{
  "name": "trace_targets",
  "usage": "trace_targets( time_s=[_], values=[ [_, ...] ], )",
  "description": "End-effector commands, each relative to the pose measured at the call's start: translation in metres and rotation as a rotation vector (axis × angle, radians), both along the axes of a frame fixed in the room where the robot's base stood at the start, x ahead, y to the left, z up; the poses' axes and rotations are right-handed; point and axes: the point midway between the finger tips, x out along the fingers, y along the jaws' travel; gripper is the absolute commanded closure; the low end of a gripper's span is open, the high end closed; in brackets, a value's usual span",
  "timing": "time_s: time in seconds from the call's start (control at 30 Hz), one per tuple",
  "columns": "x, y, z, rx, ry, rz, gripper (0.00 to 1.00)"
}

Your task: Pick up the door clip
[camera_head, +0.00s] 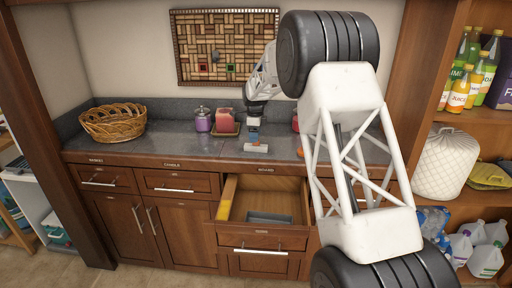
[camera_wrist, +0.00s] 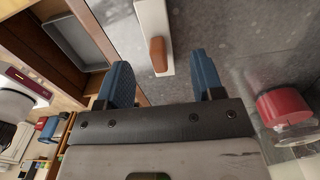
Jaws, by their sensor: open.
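A small white piece with an orange-brown block on it, apparently the door clip (camera_head: 256,148), lies on the grey counter near its front edge. In the wrist view its white part (camera_wrist: 151,20) and brown block (camera_wrist: 158,56) show ahead of the blue fingertips. My gripper (camera_head: 254,132) is over the counter, just above and behind the clip in the head view. In the wrist view my gripper (camera_wrist: 160,62) is open, with one blue finger on each side of the brown block's line. Nothing is held.
An open drawer (camera_head: 285,192) with a grey tray (camera_head: 270,218) juts out below the clip. A wicker basket (camera_head: 113,122), a purple jar (camera_head: 203,120) and a red candle (camera_head: 224,117) stand to the left. My arm hides part of the right counter. A red object (camera_wrist: 285,104) is at right.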

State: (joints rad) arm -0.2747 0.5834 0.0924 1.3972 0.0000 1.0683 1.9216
Motion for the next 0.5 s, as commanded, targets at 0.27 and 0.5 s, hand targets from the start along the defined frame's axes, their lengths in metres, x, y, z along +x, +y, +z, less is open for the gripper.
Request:
trace_targets(
  time_s=[0.27,0.5],
  values=[
    [0.000,-0.001,-0.006,0.000,0.001,0.000,0.39],
    [-0.002,-0.004,-0.030,-0.001,0.001,0.000,0.39]
  ],
)
